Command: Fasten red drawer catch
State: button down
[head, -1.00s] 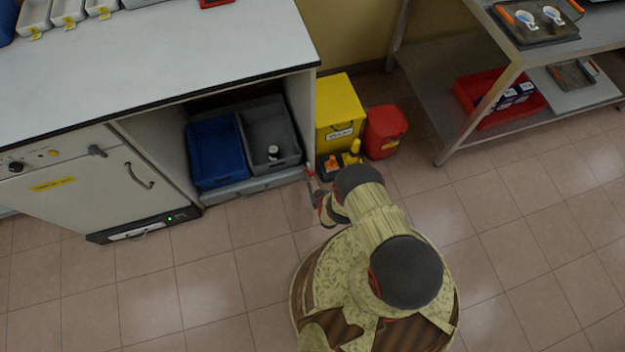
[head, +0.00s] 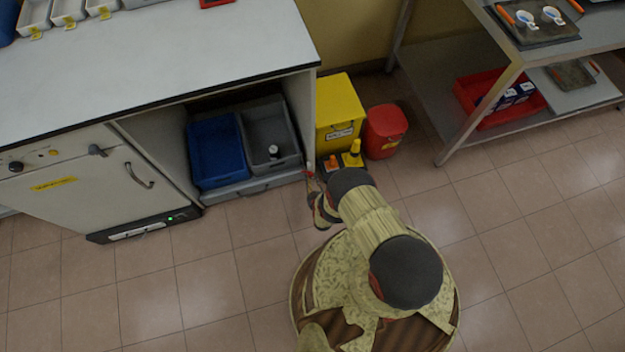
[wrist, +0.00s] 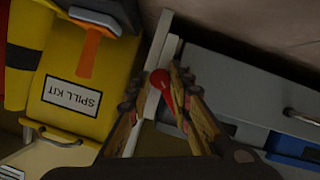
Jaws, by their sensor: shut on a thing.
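The red drawer catch (wrist: 160,79) is a small red knob on the pale edge of the cabinet beside the drawer. My gripper (wrist: 165,82) is shut on it, one finger on each side. In the head view the catch (head: 309,173) is a tiny red spot at the right end of the drawer, with my gripper (head: 311,180) at it. The grey drawer (head: 250,189) is low in the bench and looks pushed in. The drawer front also fills the right of the wrist view (wrist: 235,85). The exact turn of the catch cannot be told.
A yellow spill kit box (head: 340,108) and a red bin (head: 384,131) stand right of the cabinet, close to my arm. The floor in front is clear.

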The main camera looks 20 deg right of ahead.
jog(key=shift+a+n+h, duration=0.15)
jog(key=shift+n+h, duration=0.45)
jog(key=shift+n, duration=0.4)
jog(key=c, duration=1.6)
grip_release()
jog(key=shift+r, duration=4.95)
